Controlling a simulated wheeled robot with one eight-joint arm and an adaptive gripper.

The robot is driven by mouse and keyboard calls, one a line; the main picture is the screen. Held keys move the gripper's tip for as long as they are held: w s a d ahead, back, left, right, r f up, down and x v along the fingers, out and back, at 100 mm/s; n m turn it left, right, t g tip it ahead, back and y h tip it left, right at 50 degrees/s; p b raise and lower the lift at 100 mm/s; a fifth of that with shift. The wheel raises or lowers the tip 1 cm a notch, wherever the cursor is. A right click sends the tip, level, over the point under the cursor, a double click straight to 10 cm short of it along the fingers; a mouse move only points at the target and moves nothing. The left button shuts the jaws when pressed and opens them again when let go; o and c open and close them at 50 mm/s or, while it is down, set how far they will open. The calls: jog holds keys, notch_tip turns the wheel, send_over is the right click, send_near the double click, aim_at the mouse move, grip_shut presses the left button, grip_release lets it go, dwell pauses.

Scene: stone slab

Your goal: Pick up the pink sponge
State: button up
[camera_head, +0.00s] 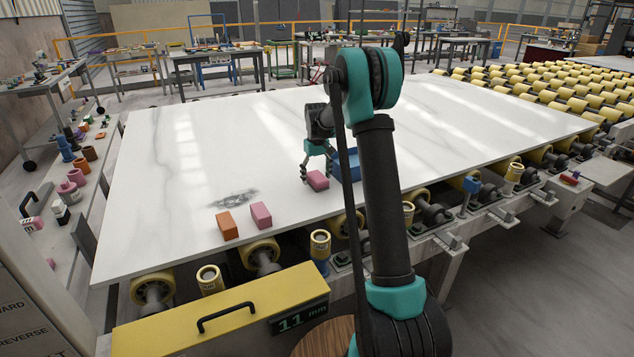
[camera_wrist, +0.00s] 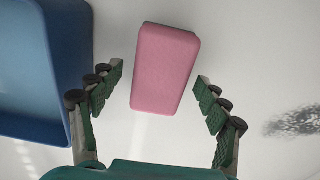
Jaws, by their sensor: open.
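A pink sponge (camera_wrist: 166,68), a block with rounded corners, lies flat on the white slab in the wrist view. In the head view the same sponge (camera_head: 318,181) lies right by my fingertips. My gripper (camera_head: 317,168) is open above the slab, with one finger on either side of the sponge's near end in the wrist view (camera_wrist: 160,82). Clear gaps show between both fingers and the sponge, and nothing is held. In the head view my own arm stands just right of the sponge and hides part of the area beyond.
A blue tray (camera_head: 345,163) is close by, partly behind my arm; its wall (camera_wrist: 62,70) is near the left finger. Another pink block (camera_head: 261,215) and an orange block (camera_head: 227,226) lie near the slab's front edge. The slab's left part (camera_head: 165,200) is free.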

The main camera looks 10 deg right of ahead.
aim_at(317, 175)
jog(key=shift+f, duration=0.25)
jog(key=shift+c, duration=0.6)
jog(key=c, duration=0.9)
notch_tip(317, 175, up, 20)
jog(key=shift+r, duration=0.1)
